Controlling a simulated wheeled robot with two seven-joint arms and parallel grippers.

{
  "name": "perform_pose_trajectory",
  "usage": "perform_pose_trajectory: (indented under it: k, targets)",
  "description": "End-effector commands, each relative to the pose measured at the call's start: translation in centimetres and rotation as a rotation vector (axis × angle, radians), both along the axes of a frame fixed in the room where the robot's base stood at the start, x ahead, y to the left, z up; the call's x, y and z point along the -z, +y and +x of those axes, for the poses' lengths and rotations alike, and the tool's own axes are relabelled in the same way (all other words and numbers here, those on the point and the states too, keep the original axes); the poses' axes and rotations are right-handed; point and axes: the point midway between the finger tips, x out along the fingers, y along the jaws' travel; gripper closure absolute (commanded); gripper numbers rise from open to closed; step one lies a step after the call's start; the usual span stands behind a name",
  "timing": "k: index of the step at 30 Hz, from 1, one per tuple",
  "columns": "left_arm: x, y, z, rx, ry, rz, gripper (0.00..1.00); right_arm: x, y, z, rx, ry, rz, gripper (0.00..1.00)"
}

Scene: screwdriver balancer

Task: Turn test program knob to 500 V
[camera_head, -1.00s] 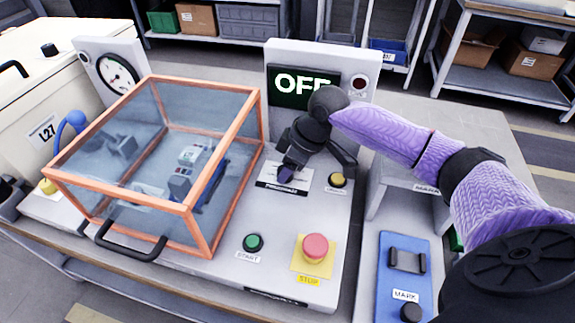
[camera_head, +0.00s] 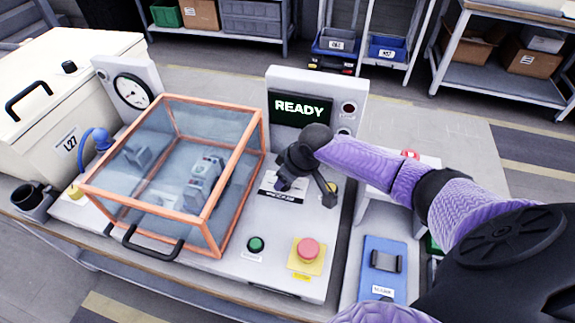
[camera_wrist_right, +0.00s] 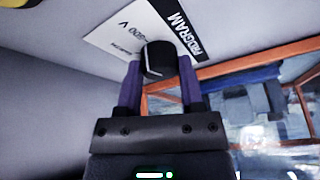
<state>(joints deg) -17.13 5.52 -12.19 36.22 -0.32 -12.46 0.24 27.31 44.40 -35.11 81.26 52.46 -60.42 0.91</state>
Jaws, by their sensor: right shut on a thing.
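The program knob (camera_wrist_right: 158,60) is black with a pale pointer line, set on a white plate (camera_wrist_right: 118,35) printed "PROGRAM" and a voltage mark that reads like "500 V". My right gripper (camera_head: 283,184) is down at this plate on the grey test panel. In the right wrist view its two purple fingers (camera_wrist_right: 158,75) are shut on the knob's two sides. In the head view the gripper hides the knob. The display (camera_head: 300,109) reads "READY". My left gripper is out of view.
A clear, orange-framed cover (camera_head: 213,200) stands closed left of my right gripper. A green start button (camera_head: 256,244) and a red stop button (camera_head: 308,249) are in front. A blue plate (camera_head: 384,268) lies to the right. A gauge (camera_head: 132,90) stands behind left.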

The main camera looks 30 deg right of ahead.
Motion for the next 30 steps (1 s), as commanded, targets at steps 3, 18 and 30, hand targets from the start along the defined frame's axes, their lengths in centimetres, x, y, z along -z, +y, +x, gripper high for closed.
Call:
perform_pose_trajectory:
  k: [3, 18, 30]
  targets:
    - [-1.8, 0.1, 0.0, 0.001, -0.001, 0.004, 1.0, -0.5, 0.1, 0.0, 0.065, 0.0, 0.004, 1.0]
    - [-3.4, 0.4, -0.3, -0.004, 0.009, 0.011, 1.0, 0.0, 0.1, 0.0, 0.185, -0.001, 0.001, 1.0]
    - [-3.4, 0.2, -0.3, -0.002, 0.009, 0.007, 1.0, 0.0, 0.1, 0.0, 0.186, -0.001, 0.001, 0.31]
